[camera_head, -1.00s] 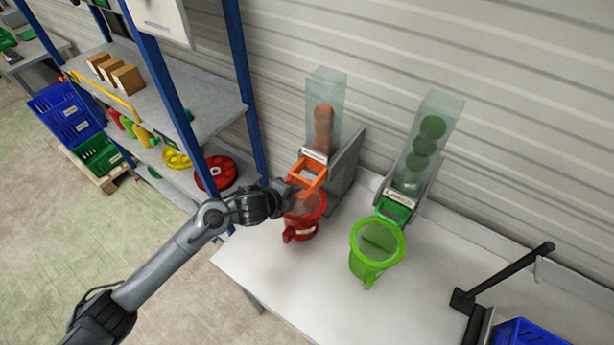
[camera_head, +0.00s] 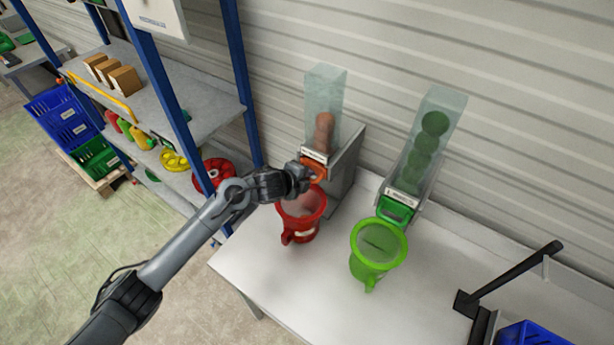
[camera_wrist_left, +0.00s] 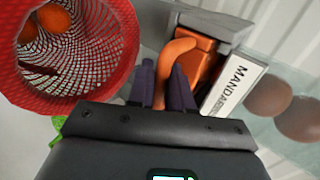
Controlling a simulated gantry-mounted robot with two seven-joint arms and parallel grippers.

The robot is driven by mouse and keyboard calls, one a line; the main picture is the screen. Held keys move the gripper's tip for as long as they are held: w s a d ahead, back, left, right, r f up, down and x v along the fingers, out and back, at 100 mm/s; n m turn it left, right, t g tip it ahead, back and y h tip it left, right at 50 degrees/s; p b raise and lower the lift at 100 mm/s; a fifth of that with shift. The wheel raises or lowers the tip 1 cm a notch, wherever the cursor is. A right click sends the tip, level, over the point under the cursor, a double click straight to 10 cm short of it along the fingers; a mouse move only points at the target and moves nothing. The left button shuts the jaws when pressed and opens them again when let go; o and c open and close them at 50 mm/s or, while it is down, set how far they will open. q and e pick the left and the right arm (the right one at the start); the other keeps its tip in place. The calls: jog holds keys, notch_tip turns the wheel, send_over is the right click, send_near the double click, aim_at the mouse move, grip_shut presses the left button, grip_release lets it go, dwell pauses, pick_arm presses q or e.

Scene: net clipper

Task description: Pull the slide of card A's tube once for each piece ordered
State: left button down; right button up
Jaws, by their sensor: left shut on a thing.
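My left gripper (camera_head: 303,178) is shut on the orange handle of the slide (camera_head: 319,171) under the left clear tube (camera_head: 325,92). In the left wrist view the gripper's dark fingers (camera_wrist_left: 163,88) stand either side of the curved slide handle (camera_wrist_left: 172,52). The tube's label (camera_wrist_left: 232,85) starts with "MANDAR". Brownish-orange balls (camera_head: 324,128) sit low in the tube. The red mesh funnel (camera_head: 301,203) stands below the slide; in the left wrist view, orange balls (camera_wrist_left: 53,18) lie inside it. My right gripper is out of view. I cannot identify card A.
A second clear tube (camera_head: 440,105) with green balls, a green slide (camera_head: 396,209) and a green funnel (camera_head: 378,243) stand to the right. A black lever (camera_head: 505,275) and blue crate (camera_head: 530,333) are at the lower right. A blue-posted shelf (camera_head: 240,80) stands left.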

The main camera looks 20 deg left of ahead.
aim_at(284, 217)
pick_arm(q)
jog(key=shift+s+a, duration=0.1)
jog(key=shift+a, duration=0.05)
dwell(0.5)
jog(key=shift+s+a+p, duration=0.1)
jog(key=shift+s+p, duration=0.1)
jog(key=shift+p, duration=0.15)
jog(key=shift+s+a+f+p, duration=0.1)
jog(key=shift+s+a+p, duration=0.4)
jog(key=shift+s, duration=0.8)
jog(key=shift+s+a+r+p, duration=0.1)
jog(key=shift+s+a+p, duration=0.15)
jog(key=shift+s+p, duration=0.75)
jog(key=shift+s+a+f+p, duration=0.1)
jog(key=shift+s+a+p, duration=0.2)
jog(key=shift+s, duration=1.3)
jog(key=shift+s+a, duration=0.3)
jog(key=shift+s, duration=0.5)
jog(key=shift+f, duration=0.1)
